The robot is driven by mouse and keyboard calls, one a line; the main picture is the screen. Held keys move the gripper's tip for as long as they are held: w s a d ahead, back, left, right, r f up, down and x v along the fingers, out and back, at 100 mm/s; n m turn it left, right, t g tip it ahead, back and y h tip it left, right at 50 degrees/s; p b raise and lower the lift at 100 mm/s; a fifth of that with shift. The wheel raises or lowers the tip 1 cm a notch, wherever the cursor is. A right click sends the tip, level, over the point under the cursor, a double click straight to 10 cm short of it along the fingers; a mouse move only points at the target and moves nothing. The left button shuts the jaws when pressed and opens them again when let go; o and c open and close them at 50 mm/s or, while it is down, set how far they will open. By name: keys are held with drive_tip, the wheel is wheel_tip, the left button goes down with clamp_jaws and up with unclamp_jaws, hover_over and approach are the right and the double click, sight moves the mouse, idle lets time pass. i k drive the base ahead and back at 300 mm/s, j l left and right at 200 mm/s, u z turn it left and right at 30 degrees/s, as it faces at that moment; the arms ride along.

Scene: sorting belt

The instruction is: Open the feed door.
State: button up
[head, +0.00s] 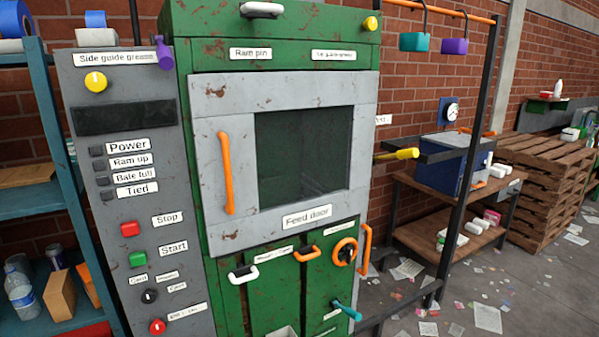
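The feed door (288,222) is a worn grey panel with a dark window, set in the front of a green machine. Its label reads "Feed door". It looks shut, flush with the green frame. An orange vertical bar handle (227,173) is on the door's left side. My gripper is not in the head view, and nothing is touching the handle.
A grey control panel (126,230) with buttons stands left of the door. Teal shelves (28,205) are at far left. A workbench (421,215) and stacked pallets (541,165) stand right. Papers litter the floor (465,285).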

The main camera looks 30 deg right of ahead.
sight(222, 106)
drive_tip(key=i+j+u, duration=0.15)
drive_tip(key=u, duration=0.2)
drive_tip(key=i+u, duration=0.65)
